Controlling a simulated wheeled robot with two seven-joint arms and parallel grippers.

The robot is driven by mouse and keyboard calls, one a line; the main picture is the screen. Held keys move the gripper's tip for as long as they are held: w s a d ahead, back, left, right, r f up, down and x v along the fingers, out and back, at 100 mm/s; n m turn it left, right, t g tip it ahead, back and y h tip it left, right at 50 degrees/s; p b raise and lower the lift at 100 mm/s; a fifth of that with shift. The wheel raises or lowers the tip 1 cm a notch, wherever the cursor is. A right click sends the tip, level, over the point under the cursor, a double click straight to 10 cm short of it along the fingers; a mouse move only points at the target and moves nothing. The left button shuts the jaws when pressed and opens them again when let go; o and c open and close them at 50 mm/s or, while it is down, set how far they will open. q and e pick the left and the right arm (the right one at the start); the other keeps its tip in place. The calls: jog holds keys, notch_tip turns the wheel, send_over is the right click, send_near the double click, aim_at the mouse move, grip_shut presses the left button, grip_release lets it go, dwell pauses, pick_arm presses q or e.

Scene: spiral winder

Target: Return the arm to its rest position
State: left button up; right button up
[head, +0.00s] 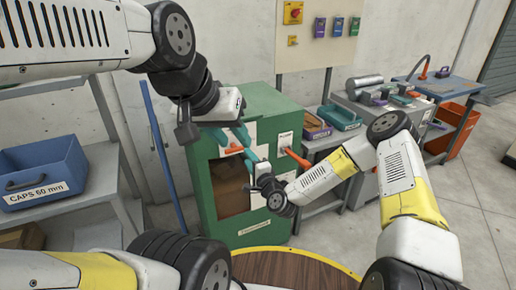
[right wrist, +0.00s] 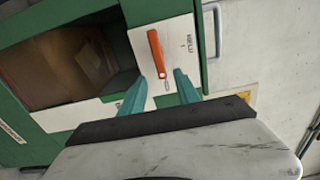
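My left gripper (head: 236,139) hangs in front of the upper part of a green machine cabinet (head: 207,190). Its teal fingers look apart, with a small orange part (head: 232,150) just beyond them. My right gripper (head: 256,158) is just below and to the right, in front of the cabinet, with its arm reaching in from the right. In the right wrist view its two teal fingers (right wrist: 159,91) are apart with nothing between them. An orange lever (right wrist: 157,53) on a labelled white panel lies beyond the fingertips. An orange lever (head: 297,157) also sticks out in the head view.
A shelf with a blue "CAPS 60 mm" bin (head: 43,173) stands at the left, with a blue pole (head: 163,150) beside it. A round wooden table top (head: 290,268) is in front. Benches with bins (head: 340,118) and an orange crate (head: 452,125) stand at the right.

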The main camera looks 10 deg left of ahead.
jog(key=s+d+r+n+g+h, duration=0.3)
jog(key=d+r+n, duration=0.3)
jog(key=d+r, duration=0.35)
jog(key=s+d+r+n+g+h, duration=0.3)
jog(key=d+r+n, duration=0.3)
jog(key=d+r, duration=0.4)
jog(key=s+d+r, duration=0.3)
jog(key=s+d, duration=0.1)
jog(key=s, duration=0.4)
jog(key=s+d+r+g+h, duration=0.1)
jog(key=s+d+r, duration=0.1)
jog(key=s+d, duration=0.2)
jog(key=s+d+r+g+h, duration=0.1)
jog(key=s+d+r, duration=0.2)
jog(key=s, duration=0.8)
jog(key=shift+s+d+r, duration=0.3)
jog(key=shift+s+d, duration=0.05)
jog(key=shift+d, duration=0.4)
